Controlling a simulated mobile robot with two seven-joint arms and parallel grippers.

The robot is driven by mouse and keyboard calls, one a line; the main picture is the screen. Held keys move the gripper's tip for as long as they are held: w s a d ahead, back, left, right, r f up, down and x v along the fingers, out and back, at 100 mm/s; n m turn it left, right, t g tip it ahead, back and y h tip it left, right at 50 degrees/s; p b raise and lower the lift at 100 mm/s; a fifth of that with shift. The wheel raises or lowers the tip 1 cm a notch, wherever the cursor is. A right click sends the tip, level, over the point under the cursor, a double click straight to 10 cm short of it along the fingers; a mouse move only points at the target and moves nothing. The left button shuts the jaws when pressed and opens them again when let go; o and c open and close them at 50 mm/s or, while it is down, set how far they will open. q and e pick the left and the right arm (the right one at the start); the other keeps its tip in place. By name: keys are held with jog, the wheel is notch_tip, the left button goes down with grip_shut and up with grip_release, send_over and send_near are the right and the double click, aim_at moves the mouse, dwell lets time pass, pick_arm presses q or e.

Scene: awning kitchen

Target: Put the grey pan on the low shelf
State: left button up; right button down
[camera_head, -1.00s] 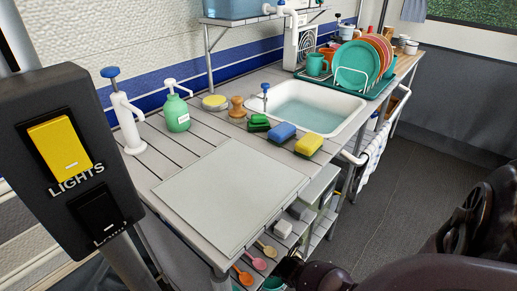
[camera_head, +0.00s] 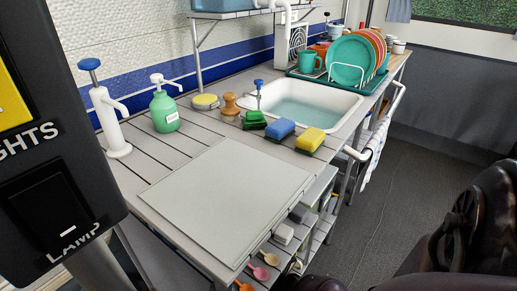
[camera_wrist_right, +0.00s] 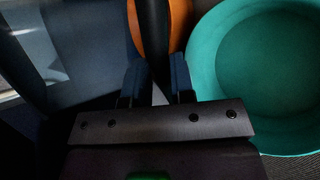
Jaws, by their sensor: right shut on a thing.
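My right gripper (camera_wrist_right: 158,78) shows in the right wrist view, its two blue-tipped fingers shut on a dark upright bar (camera_wrist_right: 154,28). The bar looks like the pan's handle, but the pan's body cannot be made out clearly. A teal round bowl-like thing (camera_wrist_right: 268,70) is close on the right of the fingers, and an orange thing (camera_wrist_right: 179,22) is behind the bar. My left gripper is not in view.
The counter (camera_head: 225,200) has a bare grey board at the front. A sink (camera_head: 310,103), sponges (camera_head: 280,130) and a dish rack with plates (camera_head: 350,62) stand farther back. A dark switch post (camera_head: 60,190) fills the left. The floor (camera_head: 420,160) is open on the right.

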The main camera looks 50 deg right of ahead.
jog(key=shift+f, duration=0.25)
jog(key=c, duration=1.1)
grip_release()
jog(key=shift+r, duration=0.1)
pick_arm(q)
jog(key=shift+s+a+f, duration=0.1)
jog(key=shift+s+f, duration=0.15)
pick_arm(e)
jog(key=shift+o, duration=0.6)
jog(key=shift+s, duration=0.1)
jog(key=shift+s+r, duration=0.1)
jog(key=shift+r, duration=0.2)
pick_arm(q)
jog(key=p, duration=0.1)
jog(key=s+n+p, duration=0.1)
jog(key=p, duration=0.1)
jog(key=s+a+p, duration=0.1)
jog(key=p, duration=0.1)
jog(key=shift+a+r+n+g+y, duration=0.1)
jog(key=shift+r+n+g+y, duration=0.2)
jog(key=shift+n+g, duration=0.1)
pick_arm(e)
jog(key=v, duration=1.1)
jog(key=shift+s+r, duration=0.15)
jog(key=shift+s, duration=0.05)
